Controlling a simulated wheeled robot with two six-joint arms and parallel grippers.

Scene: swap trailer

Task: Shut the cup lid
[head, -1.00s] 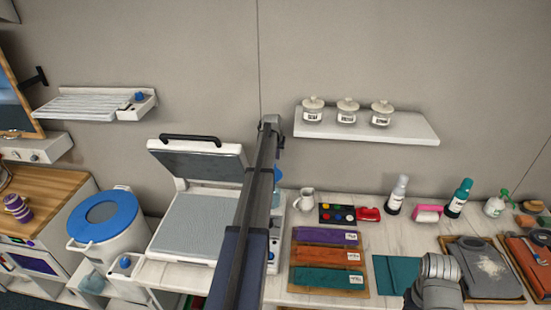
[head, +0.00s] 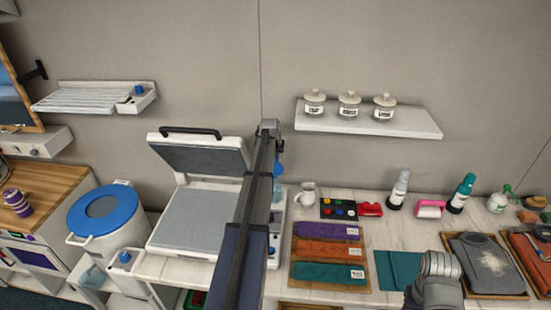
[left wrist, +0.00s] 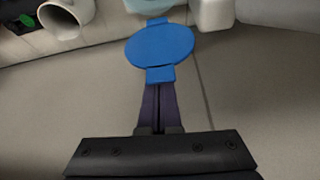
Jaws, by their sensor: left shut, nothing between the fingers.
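In the left wrist view a flat round blue lid (left wrist: 160,46) shows almost full face, with a tab at its near edge and a hinge-like piece at its far edge. My left gripper (left wrist: 158,86) is shut and empty, its fingertips at the near tab; I cannot tell whether they touch it. In the head view my left gripper (head: 269,127) is high beside the press, and a sliver of blue (head: 278,171) shows just right of my arm. My arm hides most of what is behind it, so the cup's body and mouth are not clear. My right gripper is not in view.
An open heat press (head: 190,222) stands left of my arm. A white mug (head: 307,194) is close on the right; it also shows in the wrist view (left wrist: 66,17). Coloured pouches (head: 328,249) lie on the bench. A shelf (head: 400,124) holds jars.

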